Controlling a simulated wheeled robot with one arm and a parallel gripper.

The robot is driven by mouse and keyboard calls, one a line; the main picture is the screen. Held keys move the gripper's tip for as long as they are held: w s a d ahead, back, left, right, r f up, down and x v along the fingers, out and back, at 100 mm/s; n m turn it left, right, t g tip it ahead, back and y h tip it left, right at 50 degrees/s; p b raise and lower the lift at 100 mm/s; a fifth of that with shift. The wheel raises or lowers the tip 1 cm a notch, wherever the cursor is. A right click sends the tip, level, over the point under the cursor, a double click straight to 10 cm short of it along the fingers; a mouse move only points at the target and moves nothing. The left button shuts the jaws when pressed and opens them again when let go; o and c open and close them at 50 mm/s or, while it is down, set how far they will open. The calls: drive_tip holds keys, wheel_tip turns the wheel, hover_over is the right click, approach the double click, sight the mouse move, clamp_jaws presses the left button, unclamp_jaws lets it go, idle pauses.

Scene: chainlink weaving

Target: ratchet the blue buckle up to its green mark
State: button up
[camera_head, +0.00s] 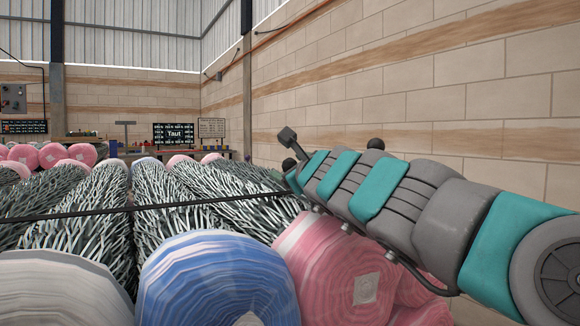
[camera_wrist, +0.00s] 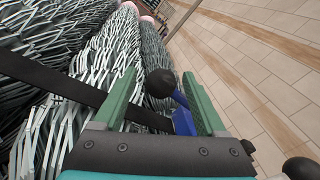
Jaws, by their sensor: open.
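The blue buckle (camera_wrist: 184,122) is in the wrist view, between my open fingers and close beside the right one. A lever with a round black knob (camera_wrist: 160,82) stands up from it, and the knob is near the middle of the opening. A dark strap (camera_wrist: 50,80) runs from the left across the mesh rolls, passes behind my left finger and reaches the buckle. My gripper (camera_wrist: 162,90) has two green fingers apart, with nothing clamped. In the head view the strap (camera_head: 150,208) crosses the rolls, and my arm hides the buckle. I cannot make out a green mark.
Grey chainlink rolls (camera_head: 165,198) lie side by side under the strap. A white roll end (camera_head: 60,290), a blue one (camera_head: 215,280) and pink ones (camera_head: 335,270) face me. A block wall (camera_head: 480,90) rises on the right. A sign reading "Taut" (camera_head: 173,134) stands at the back.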

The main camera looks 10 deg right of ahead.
drive_tip(key=c, duration=1.1)
clamp_jaws()
drive_tip(key=shift+f, duration=0.1)
idle(0.3)
